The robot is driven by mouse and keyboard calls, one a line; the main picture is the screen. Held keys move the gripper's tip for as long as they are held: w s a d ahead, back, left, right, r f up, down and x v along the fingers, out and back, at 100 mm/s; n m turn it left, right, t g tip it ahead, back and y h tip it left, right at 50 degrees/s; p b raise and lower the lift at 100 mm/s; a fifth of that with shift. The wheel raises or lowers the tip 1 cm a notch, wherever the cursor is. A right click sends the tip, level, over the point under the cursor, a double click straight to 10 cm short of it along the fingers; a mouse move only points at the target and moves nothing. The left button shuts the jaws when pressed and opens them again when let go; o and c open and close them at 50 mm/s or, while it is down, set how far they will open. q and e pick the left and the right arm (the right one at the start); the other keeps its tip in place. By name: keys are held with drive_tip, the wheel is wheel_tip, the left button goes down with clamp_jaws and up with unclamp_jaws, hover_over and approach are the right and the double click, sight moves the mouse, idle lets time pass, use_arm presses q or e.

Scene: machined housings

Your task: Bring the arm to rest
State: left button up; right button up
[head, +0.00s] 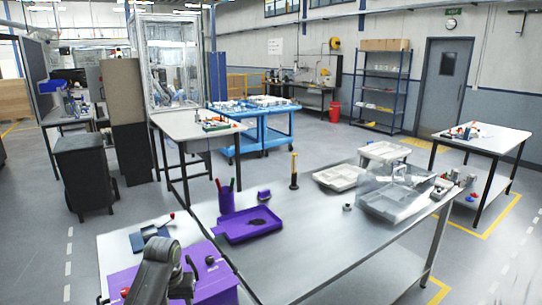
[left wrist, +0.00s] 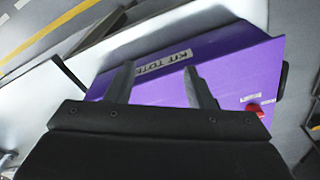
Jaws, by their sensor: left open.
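My left gripper (left wrist: 158,68) shows in the left wrist view with its two dark fingers spread apart and nothing between them. Beyond the fingertips lies a purple tote (left wrist: 215,65) with a "KIT TOTE" label and a red knob at its right. I cannot tell whether the fingers touch it. In the head view my left arm (head: 157,268) comes in at the bottom left over the purple tote (head: 122,284), and covers part of it. My right gripper is in neither view.
A grey metal table (head: 300,240) fills the middle front. On it are a purple tray (head: 243,232), a purple pen cup (head: 226,203), a black upright post (head: 294,172), white trays (head: 338,178) and a clear-sided bin (head: 385,205). The table's front middle is clear.

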use_arm(q)
drive_tip(key=s+a+f+t, duration=0.1)
drive_tip(key=s+a+f, duration=0.1)
drive_tip(key=s+f, duration=0.5)
drive_tip(key=s+a+f, duration=0.2)
drive_tip(key=s+f, duration=0.1)
drive_tip(key=s, duration=0.8)
drive_tip(key=s+a+r+t+y, duration=0.1)
drive_tip(key=s+r, duration=0.1)
drive_tip(key=s, duration=0.8)
drive_tip(key=s+a+r+t+y, duration=0.1)
drive_tip(key=s+r, duration=0.1)
drive_tip(key=s, duration=0.8)
wheel_tip(320, 180, down, 28)
drive_tip(key=a+r+g+b, duration=0.1)
drive_tip(key=a+g+b, duration=0.1)
drive_tip(key=b, duration=0.2)
drive_tip(key=s+d+f+b, duration=0.1)
drive_tip(key=s+f, duration=0.6)
drive_tip(key=f, duration=0.3)
drive_tip(key=s+f+h+b, duration=0.1)
drive_tip(key=s+f+b, duration=0.1)
drive_tip(key=s+f, duration=0.6)
wheel_tip(320, 180, down, 2)
drive_tip(key=shift+s+d+f+m+g, duration=0.25)
drive_tip(key=shift+s+d+m+g, duration=0.05)
drive_tip(key=shift+d+g, duration=0.1)
